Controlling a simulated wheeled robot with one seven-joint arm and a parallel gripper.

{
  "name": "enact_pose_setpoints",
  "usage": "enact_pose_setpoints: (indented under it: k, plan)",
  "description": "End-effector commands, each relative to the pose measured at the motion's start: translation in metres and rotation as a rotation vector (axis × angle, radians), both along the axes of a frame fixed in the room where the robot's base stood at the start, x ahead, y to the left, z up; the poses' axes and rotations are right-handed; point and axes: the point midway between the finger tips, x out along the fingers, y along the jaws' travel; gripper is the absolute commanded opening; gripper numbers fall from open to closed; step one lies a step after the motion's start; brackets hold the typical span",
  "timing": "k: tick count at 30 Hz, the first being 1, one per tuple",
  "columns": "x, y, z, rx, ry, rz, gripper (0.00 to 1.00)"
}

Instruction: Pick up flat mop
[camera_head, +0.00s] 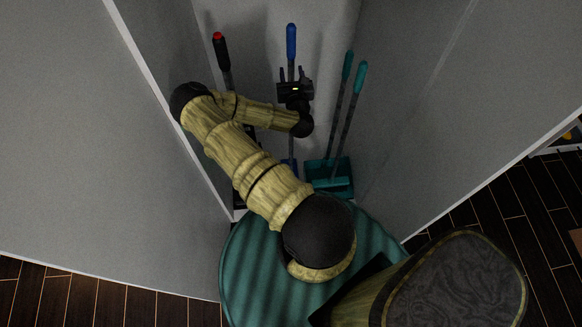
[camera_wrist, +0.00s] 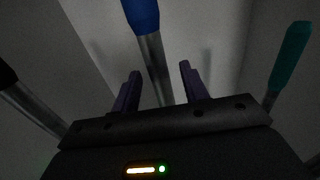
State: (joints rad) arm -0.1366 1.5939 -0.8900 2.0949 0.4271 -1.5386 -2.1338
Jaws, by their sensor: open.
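A blue-handled pole (camera_head: 291,40), which looks like the flat mop, stands upright against the back wall of a narrow recess. My gripper (camera_head: 294,73) is open, at the pole just below the blue grip. In the wrist view, the metal shaft (camera_wrist: 153,63) runs between the two spread fingers of my gripper (camera_wrist: 160,72), with the blue grip (camera_wrist: 141,14) above. I cannot tell how deep the shaft sits between them.
A red-and-black-tipped pole (camera_head: 221,50) stands to the left. Two teal-handled tools (camera_head: 347,68) with a teal dustpan-like base (camera_head: 330,172) stand close on the right. Grey walls (camera_head: 400,110) enclose both sides. Dark wooden floor (camera_head: 500,215) shows outside.

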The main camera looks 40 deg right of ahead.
Motion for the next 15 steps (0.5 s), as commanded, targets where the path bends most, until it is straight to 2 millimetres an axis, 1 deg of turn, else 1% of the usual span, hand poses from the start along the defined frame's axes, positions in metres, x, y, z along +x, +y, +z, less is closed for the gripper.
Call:
enact_pose_setpoints:
  k: [1,3,6,9,15]
  plan:
    - [0.007,-0.005,0.002,0.001,-0.006,0.0,0.44]
    - [0.017,-0.01,0.001,0.002,-0.005,0.004,0.44]
    - [0.026,-0.015,0.001,0.002,-0.003,0.004,0.44]
    - [0.03,-0.017,0.001,0.001,-0.001,0.004,0.44]
    - [0.03,-0.017,0.001,0.0,0.0,0.003,0.44]
